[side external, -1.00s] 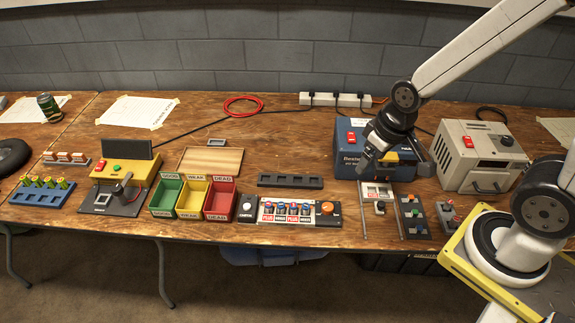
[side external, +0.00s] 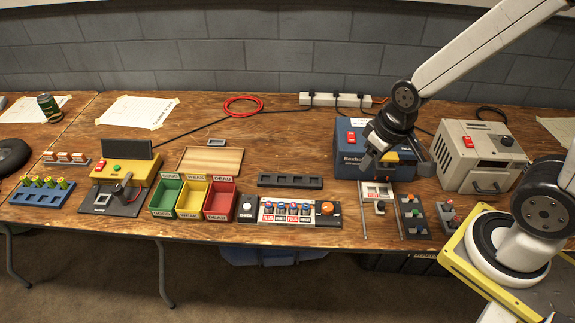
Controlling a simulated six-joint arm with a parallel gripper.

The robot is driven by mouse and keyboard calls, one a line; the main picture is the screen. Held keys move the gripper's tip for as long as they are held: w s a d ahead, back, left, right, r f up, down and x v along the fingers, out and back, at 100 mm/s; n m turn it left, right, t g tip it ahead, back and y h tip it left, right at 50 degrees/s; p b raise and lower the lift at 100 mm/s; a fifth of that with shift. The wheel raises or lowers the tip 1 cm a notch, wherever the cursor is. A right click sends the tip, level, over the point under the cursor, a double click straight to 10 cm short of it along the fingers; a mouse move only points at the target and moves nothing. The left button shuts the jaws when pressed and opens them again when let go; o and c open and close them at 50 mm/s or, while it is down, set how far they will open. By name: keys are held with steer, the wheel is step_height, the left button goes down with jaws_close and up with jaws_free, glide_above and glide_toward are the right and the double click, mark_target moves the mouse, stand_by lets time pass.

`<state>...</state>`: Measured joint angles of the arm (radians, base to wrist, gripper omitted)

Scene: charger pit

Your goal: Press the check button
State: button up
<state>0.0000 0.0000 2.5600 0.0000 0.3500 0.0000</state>
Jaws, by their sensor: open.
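A small dark box with a round pale button (side external: 247,206) sits at the table's front, just right of the red bin. Its label is too small to read surely, so I cannot confirm it is the check button. A larger orange button (side external: 327,208) is on the right end of the strip beside it. My gripper (side external: 396,165) is open, fingers down, in front of the blue box at the right. It is well to the right of both buttons and touches neither. I see nothing held between its fingers.
A strip with several coloured cells (side external: 287,210) lies between the buttons. A dark slotted rack (side external: 290,181) is behind it. The blue box (side external: 349,160) is partly hidden by my gripper. Green, yellow and red bins (side external: 193,198) stand left. Small switch panels (side external: 412,215) lie at the front right.

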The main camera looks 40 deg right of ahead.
jaws_close()
stand_by(1.4)
